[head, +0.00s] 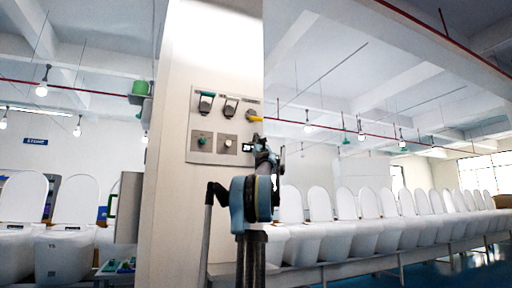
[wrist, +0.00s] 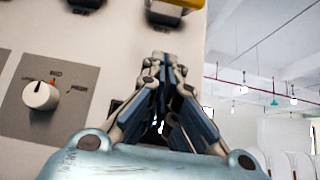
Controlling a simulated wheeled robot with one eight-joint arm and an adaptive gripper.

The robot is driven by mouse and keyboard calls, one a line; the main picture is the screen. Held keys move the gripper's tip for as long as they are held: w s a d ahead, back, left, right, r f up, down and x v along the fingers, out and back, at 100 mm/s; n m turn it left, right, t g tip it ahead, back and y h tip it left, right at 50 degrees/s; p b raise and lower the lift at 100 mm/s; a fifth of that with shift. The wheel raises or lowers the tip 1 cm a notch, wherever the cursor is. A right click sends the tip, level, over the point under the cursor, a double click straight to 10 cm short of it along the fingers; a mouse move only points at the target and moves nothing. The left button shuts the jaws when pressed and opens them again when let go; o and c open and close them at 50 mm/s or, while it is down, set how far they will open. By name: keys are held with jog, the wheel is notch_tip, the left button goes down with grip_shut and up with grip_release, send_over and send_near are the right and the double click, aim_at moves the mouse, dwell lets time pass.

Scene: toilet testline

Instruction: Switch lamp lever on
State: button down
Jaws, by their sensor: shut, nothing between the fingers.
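A light control panel (head: 225,126) is fixed to a pale pillar. Its top row holds two dark levers, a left one (head: 205,102) and a middle one (head: 230,106), and a yellow lever (head: 254,118) at the right. The labels are too small to read, so I cannot tell which is the lamp lever. My gripper (head: 262,146) is at the panel's lower right, below the yellow lever. In the wrist view, my gripper (wrist: 164,58) is shut and empty, its tips just below the yellow lever (wrist: 188,4), which is cut off by the top edge. Contact is not clear.
A white knob (wrist: 40,95) sits on a grey plate left of my gripper. A green button (head: 202,141) is at the panel's lower left. A grey box (head: 128,208) hangs on the pillar's left. White toilets (head: 355,230) line the right. Open air lies right of the pillar.

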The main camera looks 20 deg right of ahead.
notch_tip(320, 180, up, 6)
dwell(0.5)
jog(key=shift+w, duration=0.1)
